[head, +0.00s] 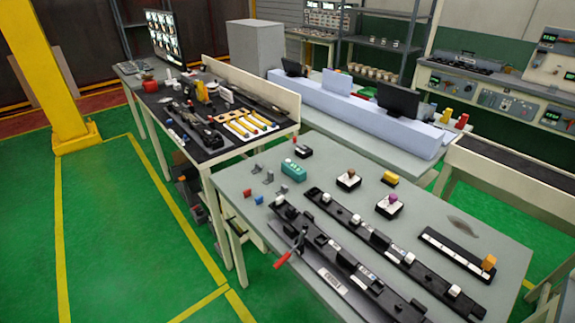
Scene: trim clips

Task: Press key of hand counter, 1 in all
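Neither of my grippers shows in the head view. I cannot tell for sure which thing is the hand counter; the items are small at this distance. A teal box (293,170) with small light marks on its top sits at the left back of the near grey table (445,215). A small dark item (302,152) with a reddish top stands just behind it. Two black-and-white boxes with round knobs, one orange-brown (348,179) and one purple (388,203), stand right of the teal box. Nothing touches any of these.
Two long black fixture rails (335,265) run across the near table, with a red-handled clamp (288,254) at the left edge. A black strip with an orange block (488,263) lies at the right. Small red and blue blocks (258,199) lie at the left. A second workbench (205,150) stands behind.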

